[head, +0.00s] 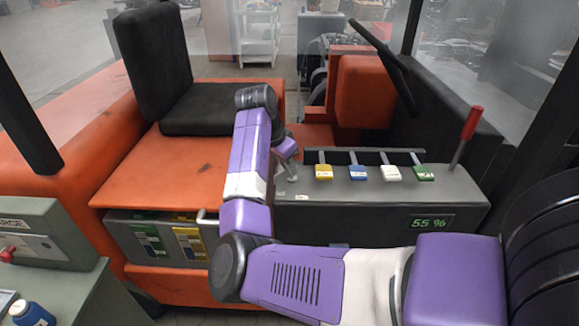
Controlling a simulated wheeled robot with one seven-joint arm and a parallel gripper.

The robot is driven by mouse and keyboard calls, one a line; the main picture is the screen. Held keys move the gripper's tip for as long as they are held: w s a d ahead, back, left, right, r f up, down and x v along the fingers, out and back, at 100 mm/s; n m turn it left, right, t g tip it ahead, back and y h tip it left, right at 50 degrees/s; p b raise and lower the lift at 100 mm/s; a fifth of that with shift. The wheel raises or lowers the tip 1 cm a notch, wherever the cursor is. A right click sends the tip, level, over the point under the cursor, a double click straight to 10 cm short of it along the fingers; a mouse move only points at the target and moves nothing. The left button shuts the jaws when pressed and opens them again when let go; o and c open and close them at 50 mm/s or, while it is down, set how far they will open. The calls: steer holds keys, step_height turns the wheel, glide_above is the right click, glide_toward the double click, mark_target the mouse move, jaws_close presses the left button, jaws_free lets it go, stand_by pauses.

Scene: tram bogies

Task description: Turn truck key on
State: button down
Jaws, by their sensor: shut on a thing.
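The orange truck's grey dash console (350,222) is in the middle right of the head view. My arm reaches over from the lower right and bends down at the console's left end. My gripper (289,174) points down there, with its fingers closed at a small pale fitting on the console top. The key is too small and too covered by the fingers to make out clearly, and its turn angle cannot be told. A small white label (302,197) is on the console beside the gripper. The display (433,222) on the console front reads 55 % in green.
Levers with yellow (324,172), blue (358,173), white (391,174) and green (424,173) tags stand right of my gripper. A red-handled lever (471,123) rises at the far right. A black seat (160,65) is behind left. A charge panel (40,232) is at lower left.

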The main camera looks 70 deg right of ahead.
steer(key=shift+w+d+m+g, duration=0.15)
steer(key=shift+m+g, duration=0.35)
steer(key=shift+m, duration=0.8)
steer(key=shift+y, duration=0.3)
steer(key=c, duration=1.5)
jaws_free()
steer(key=shift+b+v, duration=0.7)
steer(key=shift+v, duration=3.25)
